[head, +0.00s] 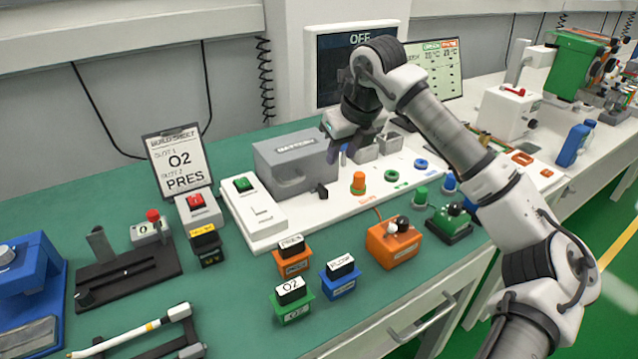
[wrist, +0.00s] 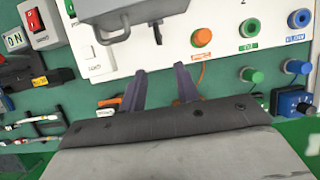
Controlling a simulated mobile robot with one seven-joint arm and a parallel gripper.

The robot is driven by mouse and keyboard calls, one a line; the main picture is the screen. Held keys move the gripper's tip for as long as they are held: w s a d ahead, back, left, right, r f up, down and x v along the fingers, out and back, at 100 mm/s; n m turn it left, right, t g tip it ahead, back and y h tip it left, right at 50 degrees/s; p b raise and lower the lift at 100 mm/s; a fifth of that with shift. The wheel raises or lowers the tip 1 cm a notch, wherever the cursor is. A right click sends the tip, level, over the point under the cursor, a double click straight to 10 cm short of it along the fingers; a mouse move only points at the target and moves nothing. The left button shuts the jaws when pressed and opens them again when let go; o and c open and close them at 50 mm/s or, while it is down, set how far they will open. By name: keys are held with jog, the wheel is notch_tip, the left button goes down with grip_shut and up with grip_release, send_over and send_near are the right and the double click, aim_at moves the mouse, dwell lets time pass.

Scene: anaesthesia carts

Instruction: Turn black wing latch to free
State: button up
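The black wing latch (head: 321,190) is a small dark piece on the white panel (head: 335,205), at the right front corner of the grey battery box (head: 297,150). In the wrist view the latch (wrist: 157,33) shows beside the box's handle, upper middle. My gripper (head: 344,154) is above the panel, to the right of the box and above the latch in the head view. In the wrist view its two dark purple fingers (wrist: 160,70) stand apart with nothing between them. They point toward the latch without visibly touching it. The latch's exact turn angle is too small to tell.
An orange knob (head: 358,183) and a green ring (head: 391,176) sit on the panel right of the latch. Labelled blocks, including O2 (head: 291,297), and an orange box (head: 391,243) stand in front on the green table.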

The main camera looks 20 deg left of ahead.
aim_at(327, 190)
jog(key=p+x, duration=0.2)
jog(key=x, duration=1.1)
jog(key=shift+a, duration=0.1)
jog(key=shift+r, duration=0.1)
grip_shut()
